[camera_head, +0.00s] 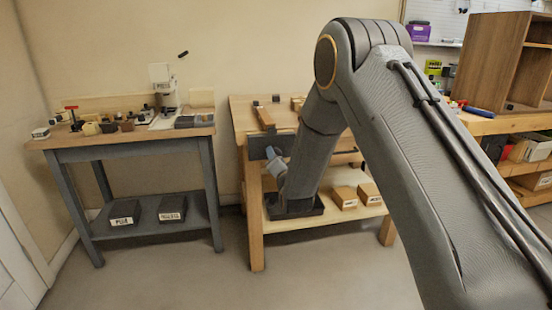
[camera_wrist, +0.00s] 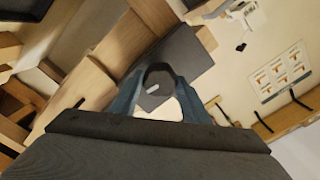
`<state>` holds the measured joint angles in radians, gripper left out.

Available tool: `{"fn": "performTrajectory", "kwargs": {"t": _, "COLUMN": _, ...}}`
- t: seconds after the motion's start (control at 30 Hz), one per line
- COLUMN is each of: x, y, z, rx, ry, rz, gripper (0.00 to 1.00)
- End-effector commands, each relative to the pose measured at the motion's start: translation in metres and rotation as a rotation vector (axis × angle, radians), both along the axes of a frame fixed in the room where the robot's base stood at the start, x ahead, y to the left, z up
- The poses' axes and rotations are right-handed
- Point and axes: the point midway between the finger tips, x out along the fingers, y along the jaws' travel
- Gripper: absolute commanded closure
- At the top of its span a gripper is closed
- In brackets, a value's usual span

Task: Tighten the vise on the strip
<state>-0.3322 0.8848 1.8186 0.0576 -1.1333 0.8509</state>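The vise's dark front jaw (camera_head: 258,146) is on the left front edge of the wooden workbench (camera_head: 242,115). A brown wooden piece (camera_head: 265,117), which may be the strip, lies on the bench top just behind the jaw. My gripper (camera_head: 274,158) is low in front of the jaw, its blue-grey fingers close to it. In the wrist view, the fingers of my gripper (camera_wrist: 160,85) stand on both sides of a dark rounded part with a small pale end. A dark block, likely the jaw (camera_wrist: 175,60), is just beyond. Whether the fingers grip anything is unclear.
A grey-legged bench (camera_head: 125,141) with small tools stands at the left. Labelled boxes (camera_head: 344,197) sit on the workbench's lower shelf. A wooden cabinet (camera_head: 490,60) stands at the right. My arm hides much of the workbench. Floor is clear between the benches.

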Motion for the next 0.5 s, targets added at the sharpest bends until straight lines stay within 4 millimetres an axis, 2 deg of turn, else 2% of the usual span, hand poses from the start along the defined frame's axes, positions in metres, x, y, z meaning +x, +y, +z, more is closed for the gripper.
{"fn": "performTrajectory", "kwargs": {"t": 0.03, "x": 0.0001, "y": -0.0008, "z": -0.0004, "rx": 0.0, "ry": 0.001, "rz": -0.002, "gripper": 0.51}}
{"fn": "performTrajectory", "kwargs": {"t": 0.1, "x": 0.0001, "y": -0.0007, "z": -0.0003, "rx": -0.001, "ry": 0.0, "rz": -0.001, "gripper": 0.43}}
{"fn": "performTrajectory", "kwargs": {"t": 0.5, "x": -0.0063, "y": -0.0013, "z": 0.0005, "rx": -0.002, "ry": 0.001, "rz": 0.0, "gripper": 0.43}}
